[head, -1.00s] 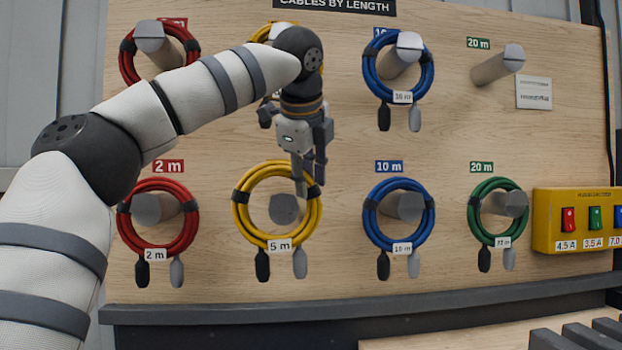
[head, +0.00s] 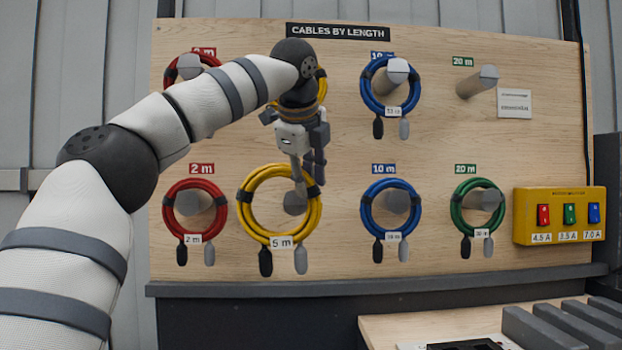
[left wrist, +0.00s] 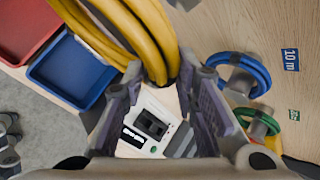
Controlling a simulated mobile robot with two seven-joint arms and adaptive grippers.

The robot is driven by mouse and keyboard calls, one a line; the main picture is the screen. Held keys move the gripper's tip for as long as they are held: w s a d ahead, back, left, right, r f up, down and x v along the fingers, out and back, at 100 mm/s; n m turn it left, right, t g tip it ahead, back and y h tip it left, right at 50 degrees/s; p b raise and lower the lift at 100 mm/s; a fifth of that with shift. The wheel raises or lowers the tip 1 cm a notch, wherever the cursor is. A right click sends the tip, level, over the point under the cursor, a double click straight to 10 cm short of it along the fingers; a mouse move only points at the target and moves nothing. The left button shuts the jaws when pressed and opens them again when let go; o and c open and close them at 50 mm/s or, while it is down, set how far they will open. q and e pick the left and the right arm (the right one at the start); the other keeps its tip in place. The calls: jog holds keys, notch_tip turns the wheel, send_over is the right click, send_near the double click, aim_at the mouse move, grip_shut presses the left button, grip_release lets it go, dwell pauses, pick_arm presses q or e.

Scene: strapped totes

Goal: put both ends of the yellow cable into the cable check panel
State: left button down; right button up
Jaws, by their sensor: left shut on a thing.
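The yellow 5 m cable (head: 246,212) is a coil with one black and one grey plug hanging below its label. My left gripper (head: 310,180) is shut on the upper right of this coil. The coil hangs in front of the board, and its peg (head: 295,203) shows through the ring, right of centre. The yellow cable also fills the top of the left wrist view (left wrist: 150,35), at the fingertips. A white panel with a black socket area (left wrist: 152,124), apparently the cable check panel, lies below; its edge shows in the head view (head: 465,345). My right gripper is not in view.
Red (head: 166,215), blue (head: 364,210) and green (head: 456,210) coils hang on pegs nearby. The upper right peg (head: 477,82) is bare. A yellow switch box (head: 560,237) is at right. Blue (left wrist: 75,80) and red (left wrist: 25,30) trays lie below left.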

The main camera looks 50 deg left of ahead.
pick_arm(q)
jog(key=shift+s+d, duration=0.15)
jog(key=shift+s, duration=0.1)
jog(key=shift+w, duration=0.1)
jog(key=s+d, duration=0.8)
jog(key=d, duration=0.2)
jog(key=shift+s, duration=0.2)
dwell(1.4)
